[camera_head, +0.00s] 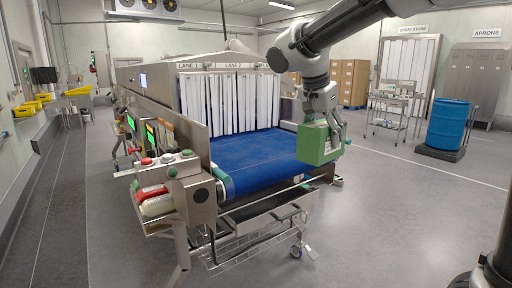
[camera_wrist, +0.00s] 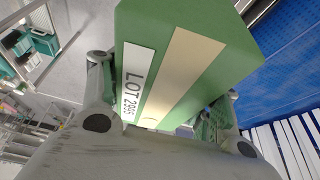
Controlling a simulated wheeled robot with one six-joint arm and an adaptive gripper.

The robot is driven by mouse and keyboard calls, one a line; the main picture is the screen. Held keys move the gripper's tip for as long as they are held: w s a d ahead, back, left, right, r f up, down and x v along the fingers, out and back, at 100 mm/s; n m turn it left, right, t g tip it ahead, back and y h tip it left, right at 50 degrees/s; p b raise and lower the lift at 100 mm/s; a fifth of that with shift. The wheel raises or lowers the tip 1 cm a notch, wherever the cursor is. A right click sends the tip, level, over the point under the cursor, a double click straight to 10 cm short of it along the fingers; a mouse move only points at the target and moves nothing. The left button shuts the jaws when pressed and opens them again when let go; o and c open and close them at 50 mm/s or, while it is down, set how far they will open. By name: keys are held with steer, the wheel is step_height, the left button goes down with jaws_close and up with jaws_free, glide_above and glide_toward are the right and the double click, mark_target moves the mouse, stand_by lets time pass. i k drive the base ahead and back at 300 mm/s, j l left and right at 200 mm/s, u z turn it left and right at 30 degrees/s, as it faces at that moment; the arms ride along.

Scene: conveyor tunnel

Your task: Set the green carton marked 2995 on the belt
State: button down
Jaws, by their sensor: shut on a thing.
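The green carton (camera_head: 316,146) is in my gripper (camera_head: 326,118), which is shut on it. In the wrist view the carton (camera_wrist: 205,60) carries a white label reading LOT 2995 and a beige strip, with a finger at each side. In the head view the carton is at the right edge of the blue belt (camera_head: 250,152); I cannot tell whether it touches the belt or hangs above it. The belt also shows at the right of the wrist view (camera_wrist: 290,70). The bare middle of the belt lies left of the carton.
White strip curtains (camera_head: 230,102) marked LANE 1 and LANE 2 hang at the tunnel mouth behind the belt. A control box with buttons (camera_head: 168,160) and bottles stands at the belt's left front. A blue drum (camera_head: 449,124) and a steel cart (camera_head: 388,112) stand right, beyond open floor.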

mark_target(238, 149)
steer(key=i+j, duration=1.2)
